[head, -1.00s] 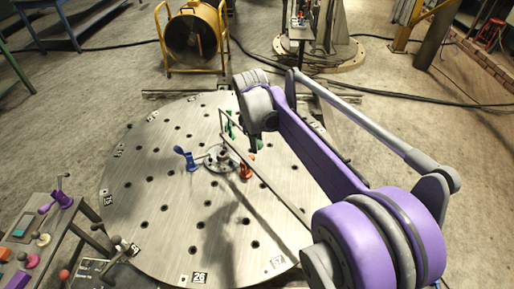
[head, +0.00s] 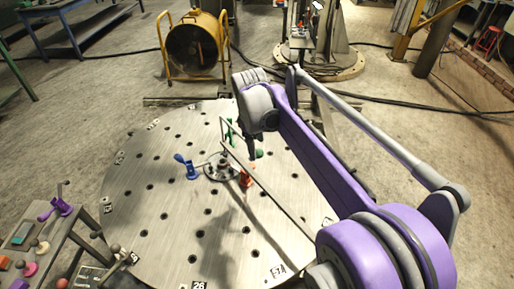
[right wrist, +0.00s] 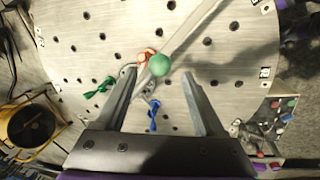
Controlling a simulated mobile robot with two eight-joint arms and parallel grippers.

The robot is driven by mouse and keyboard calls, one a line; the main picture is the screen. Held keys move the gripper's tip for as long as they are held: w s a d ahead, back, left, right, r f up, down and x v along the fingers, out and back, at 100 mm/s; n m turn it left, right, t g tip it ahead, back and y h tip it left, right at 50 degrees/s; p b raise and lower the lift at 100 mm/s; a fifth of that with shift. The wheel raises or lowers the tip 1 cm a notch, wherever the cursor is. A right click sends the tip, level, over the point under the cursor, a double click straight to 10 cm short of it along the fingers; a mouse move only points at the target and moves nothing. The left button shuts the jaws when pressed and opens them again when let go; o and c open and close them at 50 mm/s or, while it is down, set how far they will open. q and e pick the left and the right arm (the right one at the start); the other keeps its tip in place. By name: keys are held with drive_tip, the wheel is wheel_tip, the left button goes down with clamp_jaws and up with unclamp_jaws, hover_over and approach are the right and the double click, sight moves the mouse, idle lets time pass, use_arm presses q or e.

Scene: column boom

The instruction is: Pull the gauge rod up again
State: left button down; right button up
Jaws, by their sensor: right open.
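A green ball knob (head: 259,153), perhaps the top of the gauge rod, shows just beside my right gripper (head: 251,148) above the round plate. In the right wrist view the green knob (right wrist: 159,65) lies between the fingertips of my open right gripper (right wrist: 159,76), apart from both fingers. The rod's shaft is hidden below the knob. My left gripper is not in view.
A round holed plate (head: 150,215) carries a central hub (head: 217,171), a blue clamp (head: 187,166), a red clamp (head: 245,178) and a green clamp (head: 229,133). A long thin bar (head: 275,198) crosses it. A control cart (head: 75,235) stands at lower left.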

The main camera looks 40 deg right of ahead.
wheel_tip(320, 180, up, 8)
drive_tip(key=a, duration=0.1)
drive_tip(key=shift+s+a, duration=0.15)
drive_tip(key=shift+s, duration=0.25)
drive_tip(key=s+a+f+m+t+y, duration=0.1)
drive_tip(key=s+a+f+m+t, duration=0.4)
drive_tip(key=s+a+f, duration=0.9)
wheel_tip(320, 180, down, 4)
drive_tip(key=shift+a+f+m+y, duration=0.1)
drive_tip(key=shift+a+m+y, duration=0.3)
drive_tip(key=shift+a+m, duration=0.7)
drive_tip(key=shift+a, duration=0.15)
